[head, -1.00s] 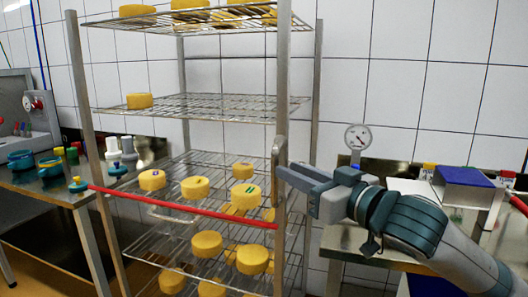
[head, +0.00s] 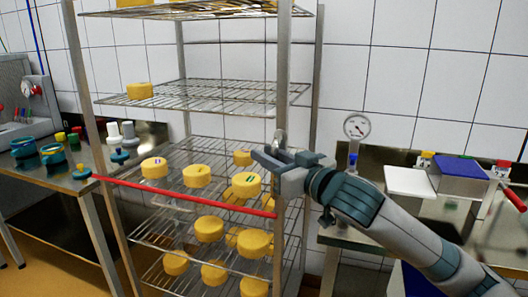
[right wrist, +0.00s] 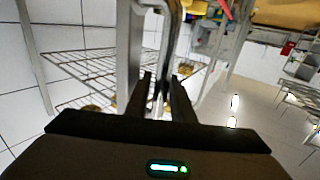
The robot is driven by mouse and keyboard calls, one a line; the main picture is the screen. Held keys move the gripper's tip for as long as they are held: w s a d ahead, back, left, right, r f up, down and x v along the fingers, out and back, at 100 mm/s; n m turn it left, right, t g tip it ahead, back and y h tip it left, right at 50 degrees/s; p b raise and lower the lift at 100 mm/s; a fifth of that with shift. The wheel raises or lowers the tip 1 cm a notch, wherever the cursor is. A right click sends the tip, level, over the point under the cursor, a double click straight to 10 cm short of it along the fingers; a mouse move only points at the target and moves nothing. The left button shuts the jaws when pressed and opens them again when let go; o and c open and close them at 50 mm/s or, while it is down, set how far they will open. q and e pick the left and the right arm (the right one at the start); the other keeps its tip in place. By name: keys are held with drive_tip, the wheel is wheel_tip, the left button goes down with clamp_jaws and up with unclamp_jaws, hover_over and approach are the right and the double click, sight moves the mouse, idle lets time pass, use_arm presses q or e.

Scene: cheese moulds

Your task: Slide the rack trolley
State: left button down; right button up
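The rack trolley (head: 284,90) is a tall metal frame with several wire shelves holding yellow cheeses. A red bar (head: 185,196) crosses its front. A grey upright handle (head: 279,138) is on its front right post. My right gripper (head: 268,158) is at this handle, its fingers overlapping the lower part. In the right wrist view the two dark fingers (right wrist: 164,82) stand apart, with the metal handle bar (right wrist: 170,45) running between them. Contact with the bar is not clear. My left gripper is not in view.
A steel table (head: 90,185) with teal pots and white moulds stands left of the trolley. On the right a bench (head: 345,238) carries a dial gauge (head: 357,128), a white board (head: 410,181) and a blue-topped box (head: 460,175). A tiled wall is behind.

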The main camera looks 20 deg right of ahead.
drive_tip(key=shift+w+a, duration=0.3)
drive_tip(key=shift+w, duration=0.35)
clamp_jaws()
